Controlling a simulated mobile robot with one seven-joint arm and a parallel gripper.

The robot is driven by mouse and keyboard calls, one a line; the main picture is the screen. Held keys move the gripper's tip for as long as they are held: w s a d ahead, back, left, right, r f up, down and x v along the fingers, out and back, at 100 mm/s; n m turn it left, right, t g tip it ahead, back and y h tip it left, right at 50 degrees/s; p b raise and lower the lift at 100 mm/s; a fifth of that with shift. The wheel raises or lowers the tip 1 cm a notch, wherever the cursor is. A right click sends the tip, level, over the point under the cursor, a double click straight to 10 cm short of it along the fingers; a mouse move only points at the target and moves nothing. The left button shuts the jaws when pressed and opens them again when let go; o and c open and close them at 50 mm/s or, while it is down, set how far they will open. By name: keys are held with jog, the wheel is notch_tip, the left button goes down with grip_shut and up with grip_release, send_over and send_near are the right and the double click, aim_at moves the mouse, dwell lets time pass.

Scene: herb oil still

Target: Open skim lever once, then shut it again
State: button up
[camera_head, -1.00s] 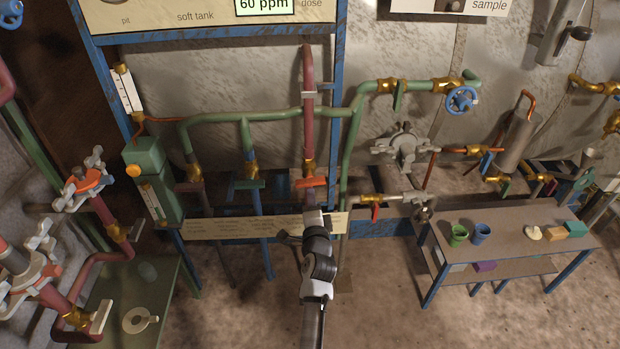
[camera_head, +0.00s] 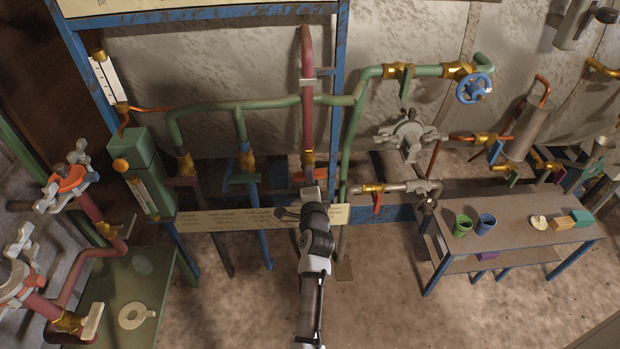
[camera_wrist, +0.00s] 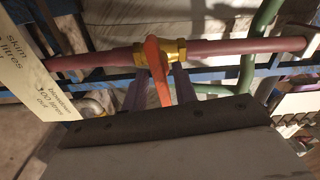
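The skim lever is an orange-red handle (camera_wrist: 157,70) on a brass valve (camera_wrist: 175,52) in a dark red pipe. In the head view the lever (camera_head: 311,175) sits at the bottom of the vertical red pipe, partly hidden by my gripper. In the wrist view my gripper (camera_wrist: 160,88) has its two dark fingers apart, one on each side of the lever, with gaps between. The lever lies across the pipe in that view. Contact with it cannot be seen. A label reading "skim" (camera_wrist: 28,75) is at the left.
A blue frame post (camera_head: 337,110) and green pipe (camera_head: 352,125) stand just right of the lever. A lettered plate (camera_head: 230,218) lies below left. Another red-handled valve (camera_head: 376,200) is to the right, beside a table (camera_head: 510,240) with cups.

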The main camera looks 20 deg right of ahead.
grip_shut()
jog(key=shift+n+b, duration=3.55)
jog(key=shift+n, duration=1.05)
jog(key=shift+r, duration=0.1)
jog(key=shift+o, duration=0.9)
grip_release()
jog(key=shift+w, duration=0.1)
